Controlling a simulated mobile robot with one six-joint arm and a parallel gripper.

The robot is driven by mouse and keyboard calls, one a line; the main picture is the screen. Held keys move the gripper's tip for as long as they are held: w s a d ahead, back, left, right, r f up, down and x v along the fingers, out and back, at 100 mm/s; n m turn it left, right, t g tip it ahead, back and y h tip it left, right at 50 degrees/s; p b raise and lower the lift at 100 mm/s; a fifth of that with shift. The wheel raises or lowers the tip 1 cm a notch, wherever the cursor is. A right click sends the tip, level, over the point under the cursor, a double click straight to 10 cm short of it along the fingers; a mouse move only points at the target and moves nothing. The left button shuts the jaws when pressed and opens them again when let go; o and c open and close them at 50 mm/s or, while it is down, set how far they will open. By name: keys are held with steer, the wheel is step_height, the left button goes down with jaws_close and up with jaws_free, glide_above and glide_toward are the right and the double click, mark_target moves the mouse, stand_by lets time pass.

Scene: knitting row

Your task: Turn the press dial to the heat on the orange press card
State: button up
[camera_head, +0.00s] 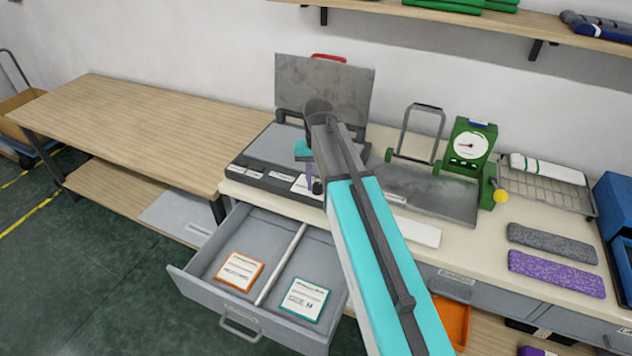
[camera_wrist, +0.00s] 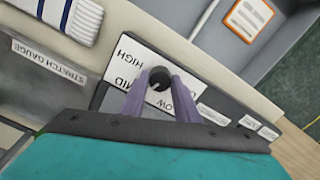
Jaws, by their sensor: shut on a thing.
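The press (camera_head: 265,150) stands on the bench with its grey lid raised. Its dial is a small dark round knob (camera_wrist: 159,77) on a white label with HIGH, MID and LOW. My gripper (camera_wrist: 160,92) has its purple fingers shut on the knob from both sides. In the head view my gripper (camera_head: 309,174) is at the press's front edge, partly hidden by my arm. I cannot tell which mark the dial points at. The orange press card (camera_head: 240,271) lies in the open drawer's left compartment; its print is too small to read. It also shows in the wrist view (camera_wrist: 248,17).
The open drawer (camera_head: 188,274) juts out below the press, with a teal-edged card (camera_head: 303,300) right of its divider. A green gauge (camera_head: 470,146) and a wire rack (camera_head: 545,186) stand to the right. The wooden table (camera_head: 150,120) at left is clear.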

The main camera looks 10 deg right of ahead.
mark_target(318, 184)
steer(key=shift+w+r+m, duration=0.1)
steer(key=shift+w+m, duration=0.05)
steer(key=shift+m, duration=0.55)
steer(key=o, duration=1)
steer(key=shift+o, duration=0.2)
steer(key=shift+r, duration=0.1)
step_height(318, 184, up, 14)
steer(key=p, duration=0.9)
steer(key=shift+f, duration=0.25)
